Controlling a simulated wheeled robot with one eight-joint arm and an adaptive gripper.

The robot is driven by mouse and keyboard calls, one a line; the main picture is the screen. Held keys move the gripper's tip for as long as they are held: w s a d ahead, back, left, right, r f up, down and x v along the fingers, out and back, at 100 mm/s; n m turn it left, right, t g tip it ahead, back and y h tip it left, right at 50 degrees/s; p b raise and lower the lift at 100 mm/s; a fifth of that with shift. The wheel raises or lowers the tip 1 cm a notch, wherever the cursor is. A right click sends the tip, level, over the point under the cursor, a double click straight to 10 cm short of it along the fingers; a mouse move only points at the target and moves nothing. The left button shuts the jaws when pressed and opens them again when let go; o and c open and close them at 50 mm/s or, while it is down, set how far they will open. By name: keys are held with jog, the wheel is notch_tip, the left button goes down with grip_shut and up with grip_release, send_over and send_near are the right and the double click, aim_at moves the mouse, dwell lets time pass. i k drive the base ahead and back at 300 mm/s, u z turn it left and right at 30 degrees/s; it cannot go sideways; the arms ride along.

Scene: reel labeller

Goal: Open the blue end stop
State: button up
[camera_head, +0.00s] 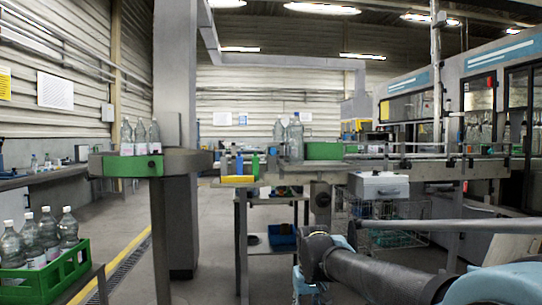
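A small blue upright piece (239,164) stands at the left end of the main conveyor (430,172), above a yellow block (239,180). It may be the blue end stop, but it is too small to tell its form or whether it is open or shut. A green-blue upright piece (255,167) stands just right of it. My arm, with dark and light-blue links, reaches in from the lower right, apart from these pieces. I cannot make out my gripper's fingers.
Bottles (295,138) stand on the conveyor near its left end. A short green-sided conveyor end (125,165) carries more bottles at the left. A green crate (50,278) of bottles sits lower left. A grey column (175,100) rises behind. Open floor lies between.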

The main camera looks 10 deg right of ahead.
aim_at(272, 151)
jog(key=i, duration=1)
